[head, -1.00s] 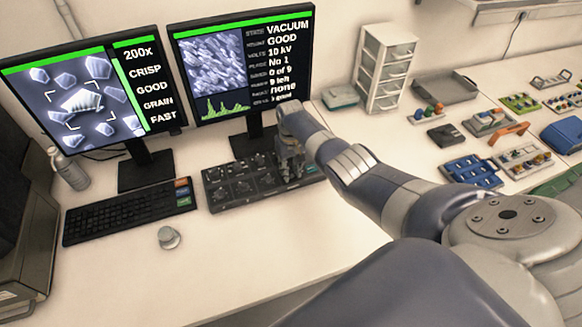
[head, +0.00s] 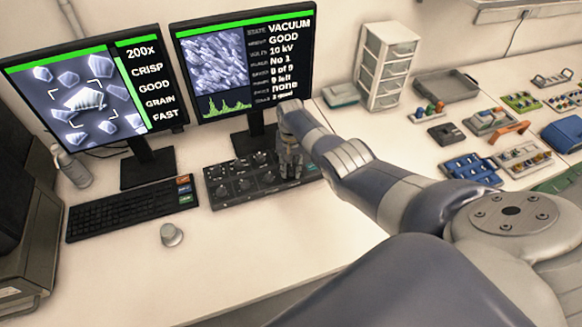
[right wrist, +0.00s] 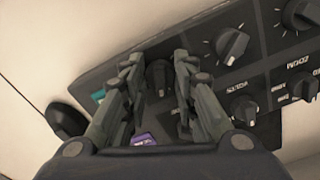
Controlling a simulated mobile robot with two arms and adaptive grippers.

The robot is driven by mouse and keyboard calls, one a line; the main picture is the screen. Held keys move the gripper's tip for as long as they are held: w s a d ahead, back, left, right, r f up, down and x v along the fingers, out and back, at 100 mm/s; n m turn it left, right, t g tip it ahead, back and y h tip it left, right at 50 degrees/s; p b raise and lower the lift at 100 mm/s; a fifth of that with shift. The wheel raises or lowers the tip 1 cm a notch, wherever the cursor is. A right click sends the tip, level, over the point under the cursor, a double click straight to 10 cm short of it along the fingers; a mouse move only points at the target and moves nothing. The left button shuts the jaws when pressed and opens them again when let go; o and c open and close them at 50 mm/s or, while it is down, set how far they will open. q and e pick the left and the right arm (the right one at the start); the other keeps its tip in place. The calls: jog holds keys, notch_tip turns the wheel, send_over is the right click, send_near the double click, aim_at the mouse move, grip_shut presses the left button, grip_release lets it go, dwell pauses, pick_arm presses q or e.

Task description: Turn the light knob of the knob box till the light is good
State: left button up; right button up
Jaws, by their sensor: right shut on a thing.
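The knob box (head: 235,184) is a dark panel with several knobs, lying on the desk below the right monitor. My right gripper (head: 290,165) is over its right end, reaching down from above. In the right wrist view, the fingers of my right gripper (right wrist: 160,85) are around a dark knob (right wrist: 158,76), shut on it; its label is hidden. The left monitor (head: 90,90) shows a crystal picture with the words 200x, CRISP, GOOD, GRAIN and FAST under green bars. My left gripper is not in view.
The right monitor (head: 295,60) shows VACUUM GOOD and other lines. A drawer unit (head: 387,65) and small trays stand at the right.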

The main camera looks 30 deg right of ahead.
aim_at(291, 169)
jog(key=shift+w, duration=0.1)
jog(key=o, duration=1)
jog(key=shift+r, duration=0.1)
notch_tip(291, 169, up, 12)
dwell(1.5)
